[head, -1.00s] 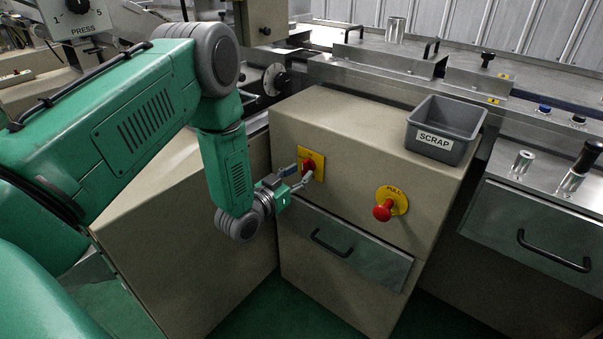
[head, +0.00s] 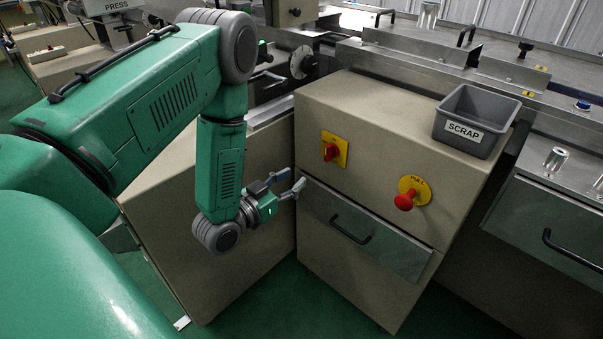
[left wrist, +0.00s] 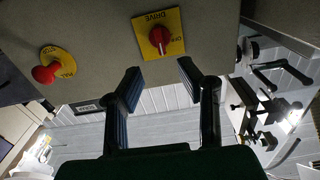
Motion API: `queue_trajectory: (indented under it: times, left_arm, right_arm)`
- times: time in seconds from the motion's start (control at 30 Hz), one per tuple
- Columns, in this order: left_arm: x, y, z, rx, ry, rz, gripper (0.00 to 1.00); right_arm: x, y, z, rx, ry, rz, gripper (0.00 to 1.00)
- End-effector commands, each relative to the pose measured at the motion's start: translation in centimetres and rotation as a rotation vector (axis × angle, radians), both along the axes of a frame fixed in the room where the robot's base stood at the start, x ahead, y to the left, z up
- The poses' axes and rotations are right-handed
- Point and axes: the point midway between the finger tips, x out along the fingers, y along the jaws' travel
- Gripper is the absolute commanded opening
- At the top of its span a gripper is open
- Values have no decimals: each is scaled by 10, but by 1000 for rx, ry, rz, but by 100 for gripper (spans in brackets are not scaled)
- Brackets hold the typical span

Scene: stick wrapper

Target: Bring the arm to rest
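My left arm comes in from the left in the head view. Its gripper (head: 291,182) hangs in front of the beige cabinet (head: 380,130), just below and left of the red rotary switch (head: 330,152) on its yellow plate. In the left wrist view the two dark fingers (left wrist: 158,80) are spread apart with nothing between them. The red switch knob (left wrist: 159,40), on a plate marked DRIVE, lies beyond the fingertips and apart from them. My right gripper is not in view.
A red pull button (head: 405,200) on a yellow disc sticks out right of the switch. A grey SCRAP bin (head: 474,120) stands on the cabinet top. A drawer with a black handle (head: 350,230) lies below. Green floor (head: 250,305) is open in front.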

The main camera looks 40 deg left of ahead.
Motion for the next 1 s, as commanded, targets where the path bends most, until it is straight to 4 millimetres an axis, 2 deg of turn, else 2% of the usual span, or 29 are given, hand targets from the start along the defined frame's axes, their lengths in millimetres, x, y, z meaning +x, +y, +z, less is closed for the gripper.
queue_trajectory:
  times: [0.27, 0.37, 0.47, 0.57, 0.6, 0.67, 0.7, 0.8, 0.9, 1.0]
  left_arm:
    - [0, -2, -2, 0, 9, -1, 32]
    - [-3, -13, -17, -2, 97, -9, 32]
    - [-19, -36, -53, 1, 299, -22, 32]
    - [-58, -64, -98, 9, 590, -31, 32]
    - [-80, -74, -115, 16, 712, -32, 32]
    - [-116, -85, -135, 28, 891, -27, 32]
    - [-141, -90, -145, 37, 1003, -22, 32]
    - [-197, -98, -158, 61, 1234, -3, 32]
    - [-238, -102, -160, 79, 1392, 17, 32]
    - [-261, -102, -160, 90, 1479, 31, 32]
  right_arm:
    - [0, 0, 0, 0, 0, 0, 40]
    - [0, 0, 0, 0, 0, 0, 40]
    - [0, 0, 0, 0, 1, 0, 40]
    - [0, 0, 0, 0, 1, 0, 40]
    - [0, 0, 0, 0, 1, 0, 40]
    - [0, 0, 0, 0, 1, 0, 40]
    - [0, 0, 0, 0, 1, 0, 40]
    - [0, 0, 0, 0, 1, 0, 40]
    - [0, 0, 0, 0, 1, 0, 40]
    - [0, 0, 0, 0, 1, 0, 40]
